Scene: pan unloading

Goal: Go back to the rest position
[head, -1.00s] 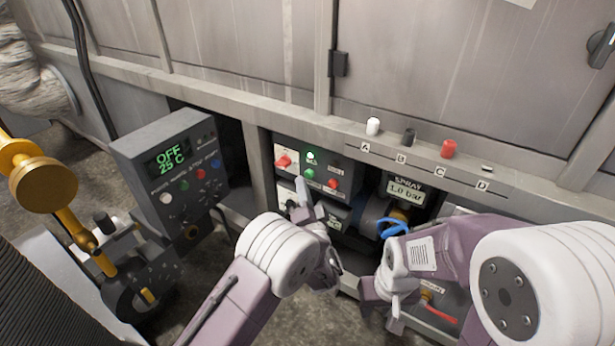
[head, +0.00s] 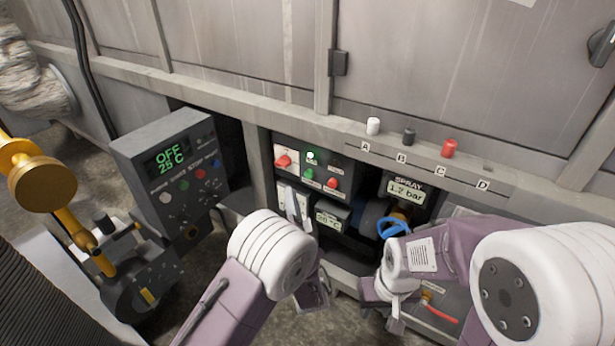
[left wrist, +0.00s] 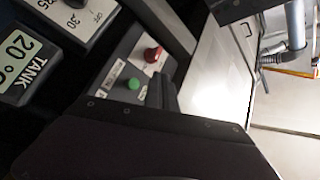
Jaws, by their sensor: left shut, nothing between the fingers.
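My left gripper (head: 316,288) hangs low in front of the control panel in the head view, partly hidden behind its white wrist. It is shut and empty, apart from the panel. My right gripper (head: 396,312) is low in front of the spray unit, beside the blue valve handle (head: 393,228); its finger opening is not clear. The panel with red and green buttons (head: 310,170) is above my left gripper. It also shows in the left wrist view (left wrist: 140,75), near the tank display (left wrist: 20,60) reading 20 °C.
A grey control box (head: 175,165) reading OFF, 25 °C stands left. A golden lever arm (head: 65,205) is at the far left. White (head: 373,126), dark (head: 408,136) and red (head: 449,148) pieces stand on the ledge above. The spray display (head: 406,191) reads 1.2 bar.

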